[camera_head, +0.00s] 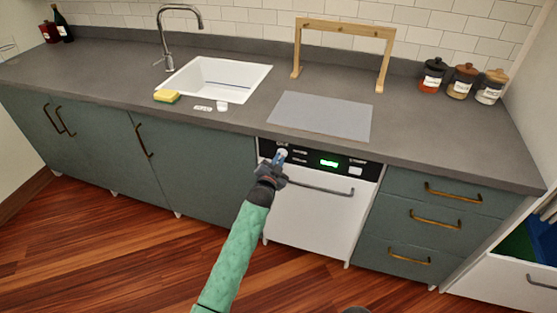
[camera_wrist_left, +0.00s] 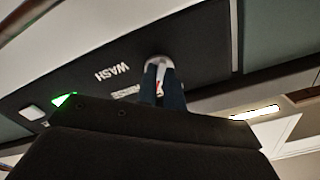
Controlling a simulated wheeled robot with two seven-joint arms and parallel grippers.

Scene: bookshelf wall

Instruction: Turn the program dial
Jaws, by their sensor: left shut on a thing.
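The dishwasher (camera_head: 313,205) is white with a black control panel (camera_head: 310,158) along its top, under the counter. The program dial (camera_head: 283,152) is a small light knob at the panel's left part; it also shows in the left wrist view (camera_wrist_left: 160,61), near the printed word "WASH". My left gripper (camera_head: 280,158) reaches up to the panel and is shut on the dial; its two dark fingers (camera_wrist_left: 162,84) stand on either side of it. The fingers hide part of the dial and some lettering. A green display (camera_head: 329,163) is lit to the right.
The dishwasher's handle bar (camera_head: 320,188) runs just below the panel, right of my left gripper. The grey counter (camera_head: 230,124) overhangs above it. Teal drawers (camera_head: 430,218) stand to the right and teal cabinets (camera_head: 200,165) to the left. The wooden floor (camera_head: 120,250) in front is clear.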

